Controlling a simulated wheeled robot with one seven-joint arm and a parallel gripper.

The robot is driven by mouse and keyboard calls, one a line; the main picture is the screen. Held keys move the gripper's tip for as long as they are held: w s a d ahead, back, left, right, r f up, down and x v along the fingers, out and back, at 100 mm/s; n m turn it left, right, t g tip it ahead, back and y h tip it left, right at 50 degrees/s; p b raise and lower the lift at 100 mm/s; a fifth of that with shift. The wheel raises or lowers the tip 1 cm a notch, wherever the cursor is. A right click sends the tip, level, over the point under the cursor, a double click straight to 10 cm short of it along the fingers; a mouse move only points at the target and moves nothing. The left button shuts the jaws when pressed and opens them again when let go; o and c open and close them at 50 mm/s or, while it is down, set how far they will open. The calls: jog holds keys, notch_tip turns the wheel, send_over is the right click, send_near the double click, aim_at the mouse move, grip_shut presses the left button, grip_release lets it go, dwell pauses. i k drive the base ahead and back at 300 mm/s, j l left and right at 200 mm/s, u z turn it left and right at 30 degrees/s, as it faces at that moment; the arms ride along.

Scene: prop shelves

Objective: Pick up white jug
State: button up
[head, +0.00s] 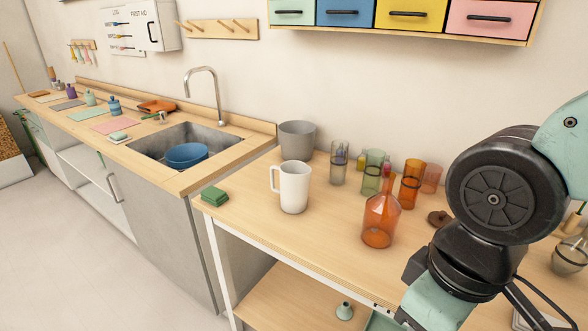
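The white jug (294,188) stands upright on the wooden table (330,233), with its handle on the left side. Nothing touches it, and it is fully in view. My arm reaches in from the right side of the picture, well apart from the jug. My gripper itself is outside the frame, so I cannot see its fingers.
A grey pot (297,138) stands behind the jug, and a green sponge (214,196) lies left of it. An orange bottle (380,220) and several glasses (411,184) stand to its right. The sink (150,142) holds a blue bowl (187,155). The table front by the jug is clear.

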aim_at(295, 175)
jog(key=i+j+z, duration=0.1)
jog(key=j, duration=0.5)
jog(key=i+j+z, duration=0.15)
jog(key=j, duration=0.45)
jog(key=i+j+z, duration=0.1)
jog(key=j, duration=0.55)
jog(key=i+j+z, duration=0.1)
jog(key=j, duration=0.55)
